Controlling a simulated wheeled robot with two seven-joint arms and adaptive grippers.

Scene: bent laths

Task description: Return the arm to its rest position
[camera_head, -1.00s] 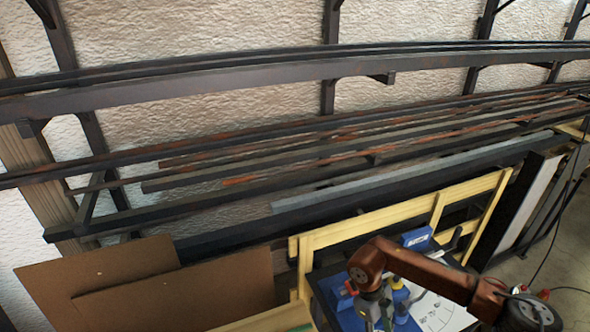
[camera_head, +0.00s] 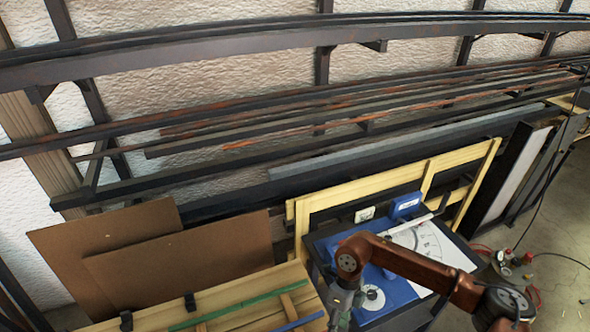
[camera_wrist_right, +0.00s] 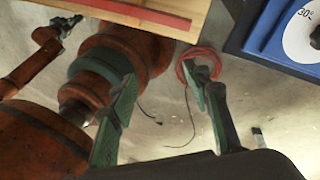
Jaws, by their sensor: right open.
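My right arm comes in from the lower right in the head view, with its gripper (camera_head: 341,306) hanging down at the front left of the blue bending machine (camera_head: 388,292). Its fingers are hard to make out there. In the right wrist view the two greenish fingers of this gripper (camera_wrist_right: 162,84) stand well apart with nothing between them. Floor and my own brown body parts show behind them. Far off at the upper left of that view is what looks like my left gripper (camera_wrist_right: 66,24), small, its jaws unclear.
A light wooden bench (camera_head: 262,292) bears a green lath (camera_head: 235,307) and a blue lath (camera_head: 301,322); a red lath (camera_wrist_right: 125,12) shows in the wrist view. Brown boards (camera_head: 180,262) lean behind. A rack of long bars (camera_head: 300,160) lines the wall. Red hoses (camera_head: 535,296) lie on the floor.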

